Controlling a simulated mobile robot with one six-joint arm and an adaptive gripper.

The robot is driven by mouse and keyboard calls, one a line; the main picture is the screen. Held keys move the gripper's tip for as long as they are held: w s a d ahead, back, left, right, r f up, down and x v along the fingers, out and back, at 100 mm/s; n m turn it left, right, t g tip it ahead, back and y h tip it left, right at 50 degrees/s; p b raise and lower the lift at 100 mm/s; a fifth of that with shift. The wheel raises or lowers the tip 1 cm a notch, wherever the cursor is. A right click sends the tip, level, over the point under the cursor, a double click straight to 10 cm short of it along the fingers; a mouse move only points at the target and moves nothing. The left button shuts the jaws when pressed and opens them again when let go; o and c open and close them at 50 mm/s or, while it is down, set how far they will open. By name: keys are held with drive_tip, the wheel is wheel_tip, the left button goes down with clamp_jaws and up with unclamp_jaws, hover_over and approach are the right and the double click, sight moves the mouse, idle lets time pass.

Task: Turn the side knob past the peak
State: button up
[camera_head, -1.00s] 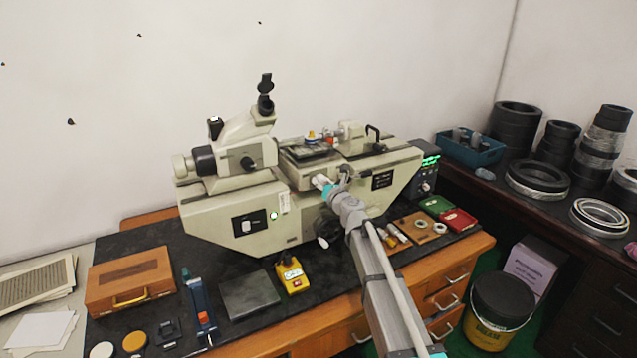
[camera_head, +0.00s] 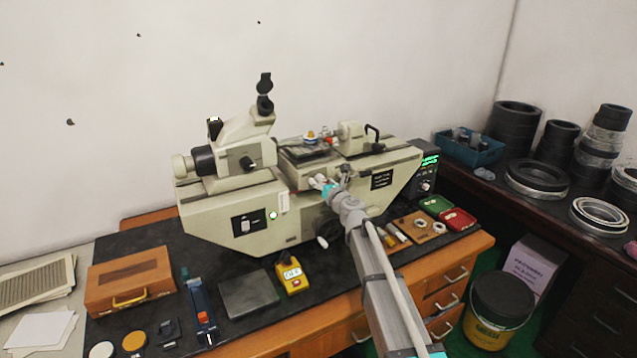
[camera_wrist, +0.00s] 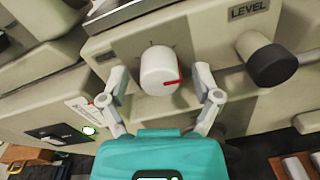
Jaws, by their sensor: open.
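The side knob is a white round knob (camera_wrist: 158,71) with a red pointer line, on the front face of the cream machine (camera_head: 235,215). In the wrist view its red line points right and slightly down. My gripper (camera_wrist: 160,92) is open, with one finger on each side of the knob and a visible gap on both sides. In the head view my gripper (camera_head: 322,184) is at the machine's front, and it hides most of the knob. A black knob (camera_wrist: 271,65) under the word LEVEL is to the right of the white knob.
A green-lit readout box (camera_head: 427,165) stands right of the machine. A yellow device (camera_head: 291,276), a grey plate (camera_head: 248,294) and a wooden case (camera_head: 131,279) lie on the dark mat in front. Green and red trays (camera_head: 458,219) lie at the right.

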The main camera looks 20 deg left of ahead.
drive_tip(key=shift+s+d, duration=0.1)
drive_tip(key=v, duration=1.1)
drive_tip(key=shift+s+d, duration=0.25)
drive_tip(key=shift+s, duration=0.05)
drive_tip(key=s+d+f+n+g+h, duration=0.4)
drive_tip(key=s+d+f+n, duration=0.2)
drive_tip(key=d+n, duration=0.4)
drive_tip(key=s+d+f+n+g+h, duration=0.4)
drive_tip(key=s+d+n, duration=0.5)
drive_tip(key=d, duration=0.9)
drive_tip(key=s+d+f+n+g+h, duration=0.4)
drive_tip(key=s+d+f+n, duration=0.3)
drive_tip(key=d+n, duration=0.3)
drive_tip(key=d+f+h, duration=0.1)
drive_tip(key=d, duration=0.2)
drive_tip(key=shift+s+d+f+n, duration=0.2)
drive_tip(key=shift+s+d+n, duration=0.05)
drive_tip(key=shift+d+n, duration=0.15)
